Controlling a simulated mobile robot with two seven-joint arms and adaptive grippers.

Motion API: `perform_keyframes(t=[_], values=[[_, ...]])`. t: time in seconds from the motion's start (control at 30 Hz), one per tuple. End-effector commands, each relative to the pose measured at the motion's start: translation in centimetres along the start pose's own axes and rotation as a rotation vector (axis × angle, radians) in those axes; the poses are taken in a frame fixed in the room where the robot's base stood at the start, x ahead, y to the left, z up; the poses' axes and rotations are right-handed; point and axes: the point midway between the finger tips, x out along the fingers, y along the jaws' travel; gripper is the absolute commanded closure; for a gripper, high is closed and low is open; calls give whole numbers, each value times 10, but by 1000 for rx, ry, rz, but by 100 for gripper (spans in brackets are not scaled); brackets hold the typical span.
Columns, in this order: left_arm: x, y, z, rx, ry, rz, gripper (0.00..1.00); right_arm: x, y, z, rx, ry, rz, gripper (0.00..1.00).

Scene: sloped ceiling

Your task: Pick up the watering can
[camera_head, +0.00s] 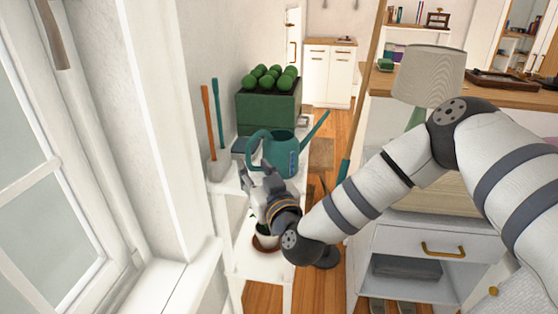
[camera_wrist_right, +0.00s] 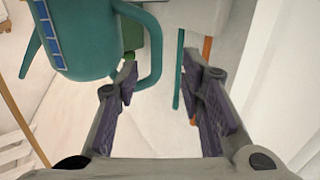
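The teal watering can (camera_head: 281,157) stands on the upper white shelf, with its spout pointing right and its loop handle on the left. In the right wrist view the can (camera_wrist_right: 92,42) fills the upper left, and the handle's outer bar (camera_wrist_right: 154,50) shows between my finger lines. My right gripper (camera_head: 260,180) is just in front of the can's handle side in the head view. In the wrist view its fingers (camera_wrist_right: 163,68) are spread apart and empty. The left finger overlaps the handle loop in the picture; whether it touches is unclear. My left gripper is not in view.
A green planter (camera_head: 268,108) with round plants stands behind the can. Orange-handled (camera_head: 207,118) and teal-handled (camera_head: 217,112) tools stand left of it. A plant pot (camera_head: 266,240) sits on the lower shelf. The window wall is close at left; a lamp (camera_head: 428,76) stands at right.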

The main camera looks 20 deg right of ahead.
Motion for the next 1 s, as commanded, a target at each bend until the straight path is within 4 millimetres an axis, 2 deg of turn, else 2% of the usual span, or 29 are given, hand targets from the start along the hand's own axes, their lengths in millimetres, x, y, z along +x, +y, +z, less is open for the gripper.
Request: perform_keyframes(t=[0.4, 0.63, 0.67, 0.8, 1.0], values=[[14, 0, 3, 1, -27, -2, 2, 63, 6, 7, 2, -4, -1, 64], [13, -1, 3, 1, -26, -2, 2, 66, 6, 5, 2, -4, -3, 64], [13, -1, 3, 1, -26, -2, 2, 66, 6, 5, 2, -4, -2, 69], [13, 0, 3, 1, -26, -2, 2, 66, 6, 5, 2, -4, -2, 100], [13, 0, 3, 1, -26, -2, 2, 67, 6, 2, 0, 2, -2, 100]])
